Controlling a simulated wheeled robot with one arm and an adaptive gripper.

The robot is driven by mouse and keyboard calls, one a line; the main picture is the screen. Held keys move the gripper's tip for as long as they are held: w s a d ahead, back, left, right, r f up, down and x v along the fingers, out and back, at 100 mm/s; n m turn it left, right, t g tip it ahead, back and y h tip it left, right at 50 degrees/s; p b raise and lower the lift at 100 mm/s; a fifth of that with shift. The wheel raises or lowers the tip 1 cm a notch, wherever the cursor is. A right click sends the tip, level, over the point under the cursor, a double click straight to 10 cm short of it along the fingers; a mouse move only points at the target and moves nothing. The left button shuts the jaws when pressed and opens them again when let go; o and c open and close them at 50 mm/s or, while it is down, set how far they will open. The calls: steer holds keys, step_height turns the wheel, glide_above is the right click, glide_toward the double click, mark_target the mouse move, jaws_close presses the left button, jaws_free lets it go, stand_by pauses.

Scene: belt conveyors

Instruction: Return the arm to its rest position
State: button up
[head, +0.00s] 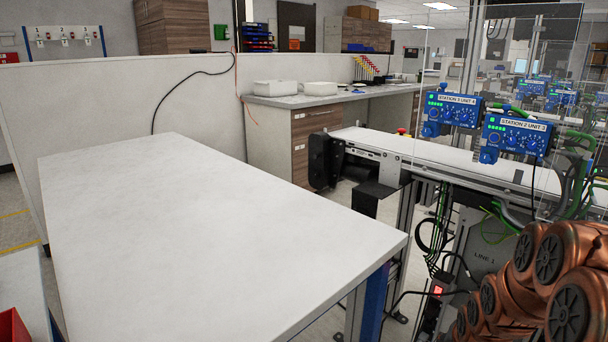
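My arm shows at the lower right of the head view as copper-coloured joints with dark round caps. The joints are bunched close together in front of the conveyor's lower frame. My gripper is outside the view, so its fingers and anything in them cannot be seen.
A bare white table (200,230) fills the left and middle. A belt conveyor (440,153) with blue control units (515,135) and clear panels stands at the right, cables hanging below. A low partition (130,105) runs behind the table. A red bin (12,326) is at the lower left.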

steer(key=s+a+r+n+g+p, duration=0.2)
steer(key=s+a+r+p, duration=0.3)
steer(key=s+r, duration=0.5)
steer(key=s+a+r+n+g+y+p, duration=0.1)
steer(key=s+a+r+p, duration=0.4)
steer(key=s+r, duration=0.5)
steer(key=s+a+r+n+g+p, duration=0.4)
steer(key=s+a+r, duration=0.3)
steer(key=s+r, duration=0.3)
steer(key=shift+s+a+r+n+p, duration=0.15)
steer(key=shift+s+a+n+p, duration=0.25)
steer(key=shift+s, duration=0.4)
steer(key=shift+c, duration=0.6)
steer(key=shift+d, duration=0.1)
